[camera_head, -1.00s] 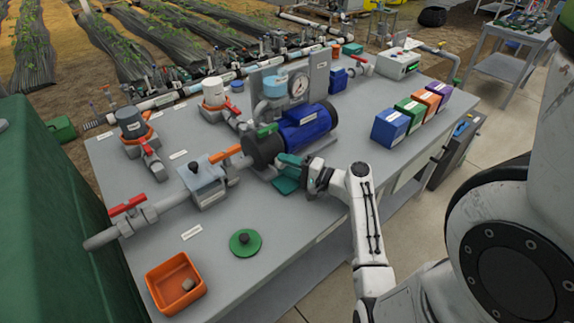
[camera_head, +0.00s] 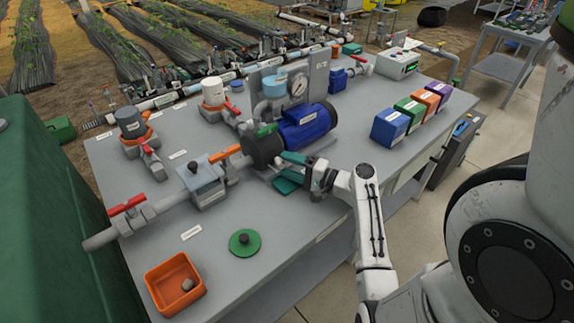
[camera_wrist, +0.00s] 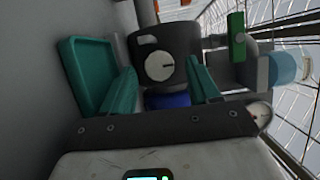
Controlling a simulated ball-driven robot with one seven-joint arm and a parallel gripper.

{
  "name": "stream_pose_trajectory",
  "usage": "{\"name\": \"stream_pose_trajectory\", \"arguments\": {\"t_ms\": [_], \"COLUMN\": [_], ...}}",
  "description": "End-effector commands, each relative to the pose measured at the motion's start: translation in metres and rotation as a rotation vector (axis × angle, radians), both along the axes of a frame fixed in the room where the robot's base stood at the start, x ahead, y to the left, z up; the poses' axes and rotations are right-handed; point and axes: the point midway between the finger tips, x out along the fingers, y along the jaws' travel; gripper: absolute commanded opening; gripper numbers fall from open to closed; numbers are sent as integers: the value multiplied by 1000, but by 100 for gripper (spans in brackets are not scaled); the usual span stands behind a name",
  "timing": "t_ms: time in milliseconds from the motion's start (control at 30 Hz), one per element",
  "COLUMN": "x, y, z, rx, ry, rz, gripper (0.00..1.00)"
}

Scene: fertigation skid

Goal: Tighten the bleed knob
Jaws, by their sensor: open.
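The bleed knob (camera_wrist: 160,66) is a pale round disc with a dark slot or pointer mark. It sits on the face of the dark pump housing (camera_wrist: 178,40) in the wrist view. My gripper (camera_wrist: 164,78) has its teal fingers apart, one on each side of the knob in that view, with nothing held. The fingers appear short of the knob; contact cannot be made out. In the head view my gripper (camera_head: 290,166) is at the near side of the dark pump body (camera_head: 262,147), and the knob cannot be made out there.
A teal tray (camera_head: 286,185) lies just below my gripper. The blue motor (camera_head: 308,126) is behind it. A green-handled valve (camera_head: 267,129) and an orange handle (camera_head: 224,153) sit close by. A green disc (camera_head: 245,243) and orange bin (camera_head: 174,286) stand nearer, with clear bench between.

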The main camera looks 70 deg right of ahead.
Motion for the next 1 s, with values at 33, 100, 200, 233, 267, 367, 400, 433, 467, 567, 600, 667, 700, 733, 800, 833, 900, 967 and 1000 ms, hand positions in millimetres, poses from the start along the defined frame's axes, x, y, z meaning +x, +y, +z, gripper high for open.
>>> {"name": "stream_pose_trajectory", "arguments": {"t_ms": [33, 100, 200, 233, 267, 367, 400, 433, 467, 567, 600, 667, 700, 733, 800, 833, 900, 967, 1000], "x": [-9, -22, -42, -48, -53, -70, -76, -79, -83, -91, -93, -94, -95, -95, -95, -95, -95, -95, -95], "y": [1, 3, 6, 7, 8, 11, 12, 12, 13, 14, 14, 15, 15, 15, 15, 15, 15, 15, 15], "z": [-2, -2, -2, -2, -3, -2, -2, -2, -2, -2, -1, -1, -1, -1, -1, -1, -1, -1, -1], "rx": [0, -1, -1, -1, 0, 0, 0, 1, 1, 1, 1, 1, 1, 1, 1, 1, 1, 1, 1], "ry": [1, 1, 2, 2, 1, 2, 2, 1, 1, 1, 1, 1, 1, 1, 1, 1, 1, 1, 1], "rz": [-3, -4, -4, -3, -4, -3, -3, -3, -2, -2, -2, -1, -1, -1, -1, -1, -1, -1, -1], "gripper": [60, 60, 60, 60, 60, 60, 60, 60, 60, 60, 60, 60, 60, 60, 60, 60, 60, 60, 60]}}
